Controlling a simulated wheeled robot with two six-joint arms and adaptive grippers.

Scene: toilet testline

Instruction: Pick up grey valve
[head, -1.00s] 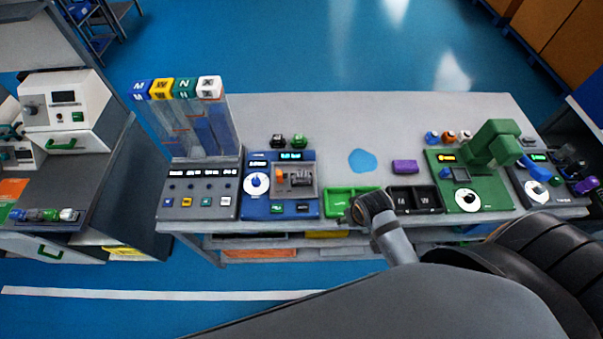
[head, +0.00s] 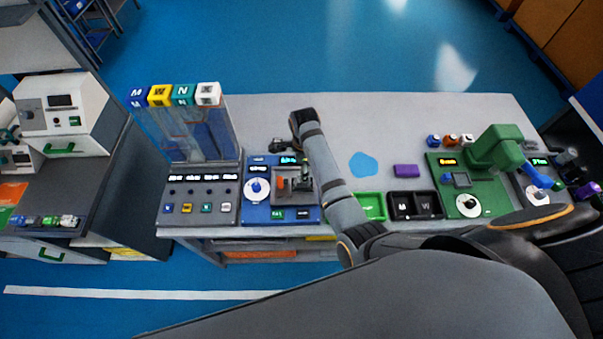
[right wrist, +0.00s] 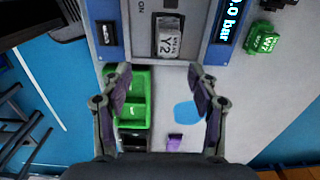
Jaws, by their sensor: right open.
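A grey valve (right wrist: 170,42) marked "Y2" sits in the fixture of the blue test station (head: 257,211). In the right wrist view it is at the top middle, ahead of my right gripper (right wrist: 160,78). The two fingers are open and apart, with nothing between them. In the head view my right gripper (head: 288,153) hangs over the back of the blue station, and the valve is hard to make out there. A green valve (right wrist: 262,40) marked "W2" lies on the table beside the station. My left gripper is not in view.
Green bins (head: 371,206) and black bins (head: 415,204) line the table front. A purple block (head: 405,171) and a blue patch (head: 363,164) lie on the grey tabletop. A grey station (head: 200,211) with a clear panel stands left; a green station (head: 443,190) stands right.

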